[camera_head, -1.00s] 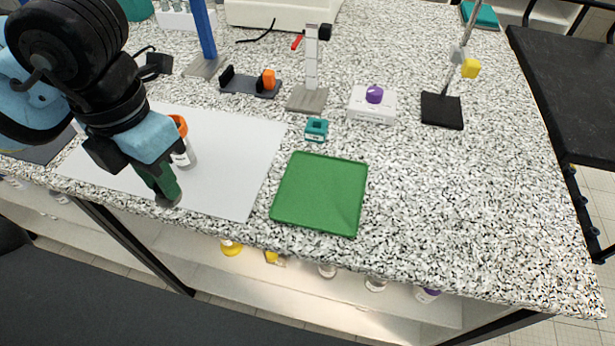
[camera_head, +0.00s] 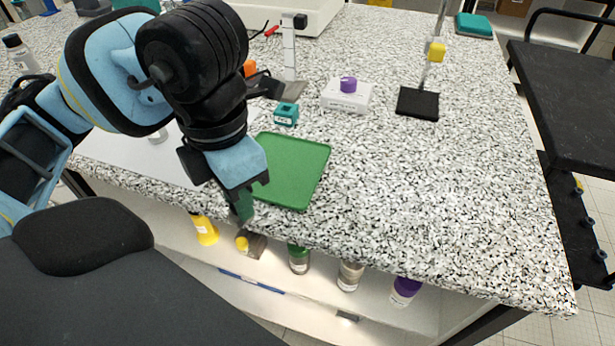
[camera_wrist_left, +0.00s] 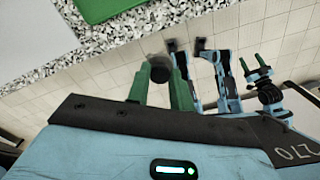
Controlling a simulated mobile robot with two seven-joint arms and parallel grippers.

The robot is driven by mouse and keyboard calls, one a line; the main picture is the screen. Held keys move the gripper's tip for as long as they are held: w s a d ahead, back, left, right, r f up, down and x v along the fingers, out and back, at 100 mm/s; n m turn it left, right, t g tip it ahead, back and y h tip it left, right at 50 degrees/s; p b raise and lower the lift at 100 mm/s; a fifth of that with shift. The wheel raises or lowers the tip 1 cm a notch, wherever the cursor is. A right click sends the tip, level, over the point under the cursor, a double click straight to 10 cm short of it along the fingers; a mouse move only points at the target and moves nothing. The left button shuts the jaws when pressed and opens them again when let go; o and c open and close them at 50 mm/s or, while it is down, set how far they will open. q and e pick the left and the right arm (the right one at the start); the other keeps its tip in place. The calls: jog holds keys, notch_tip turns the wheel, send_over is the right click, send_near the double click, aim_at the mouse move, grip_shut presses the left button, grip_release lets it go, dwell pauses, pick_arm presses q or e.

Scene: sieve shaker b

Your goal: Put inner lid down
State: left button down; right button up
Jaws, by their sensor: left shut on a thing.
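My left gripper (camera_head: 243,212) hangs at the table's front edge, just in front of the green tray (camera_head: 305,172). In the left wrist view its green fingers (camera_wrist_left: 160,92) are shut on a small dark round piece, which I take to be the inner lid (camera_wrist_left: 160,71). This piece is hard to make out in the head view. The tray's bare surface looks empty, with its left part behind my arm. It also shows at the top of the wrist view (camera_wrist_left: 98,8). A blue arm-like shape with two green prongs (camera_wrist_left: 252,62) shows far off there; I cannot tell whether it is my right gripper.
A teal block (camera_head: 286,114), a white box with a purple knob (camera_head: 346,97) and a black-based stand (camera_head: 417,103) are farther back. The speckled table right of the tray is clear. Several bottles stand on the shelf below.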

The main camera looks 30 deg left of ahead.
pick_arm(q)
jog(key=shift+d+f, duration=0.1)
jog(key=shift+d, duration=0.2)
jog(key=w+a, duration=0.1)
jog(key=w, duration=0.3)
jog(key=w+a+f, duration=0.1)
jog(key=w+a, duration=0.1)
jog(key=w, duration=0.3)
jog(key=w+a, duration=0.2)
jog(key=w, duration=0.2)
jog(key=shift+w+f, duration=0.15)
jog(key=shift+w, duration=0.55)
jog(key=shift+w+a, duration=0.1)
jog(key=shift+w+a, duration=0.1)
jog(key=shift+w, duration=0.2)
notch_tip(320, 180, down, 4)
jog(key=shift+r+p, duration=0.15)
jog(key=shift+p, duration=0.15)
jog(key=shift+f, duration=0.2)
jog(key=c, duration=1.2)
grip_release()
jog(key=shift+c, duration=0.2)
